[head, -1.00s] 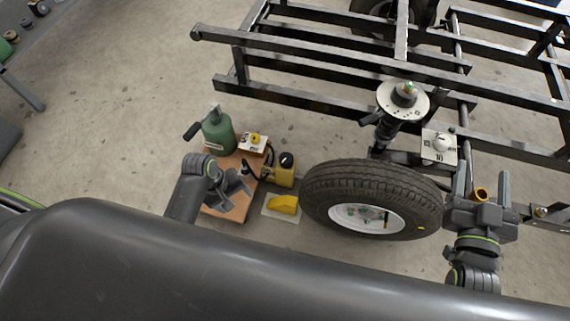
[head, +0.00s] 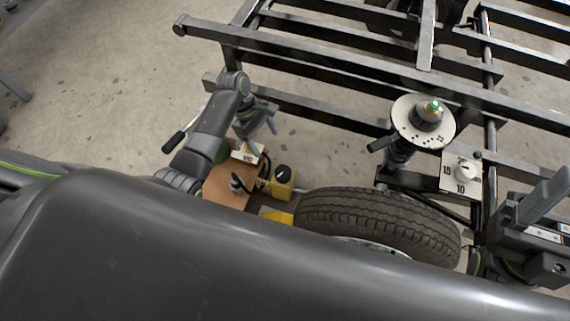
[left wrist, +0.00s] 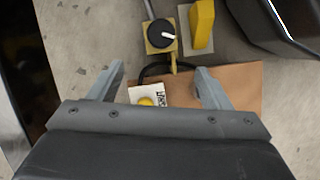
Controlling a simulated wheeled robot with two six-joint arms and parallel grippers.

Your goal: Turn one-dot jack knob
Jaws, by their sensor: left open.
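A yellow box with a black knob (head: 283,174) stands beside the brown board (head: 226,188). In the left wrist view the black knob (left wrist: 162,33) shows a white pointer line. A white plate with a yellow knob (left wrist: 146,101) and dark marks lies on the board. I cannot make out a single dot on either knob. My left gripper (head: 262,130) is open and empty. In the left wrist view its fingers (left wrist: 155,82) stand apart, with the white plate between them. My right gripper (head: 545,215) is partly in view at the right edge; its jaw opening is unclear.
A tyre (head: 375,222) stands right of the board. The dark frame (head: 330,70) spans the back. A strut with a round plate (head: 408,128) and a numbered white dial plate (head: 452,183) stand near it. A yellow wedge (left wrist: 202,26) lies beside the box.

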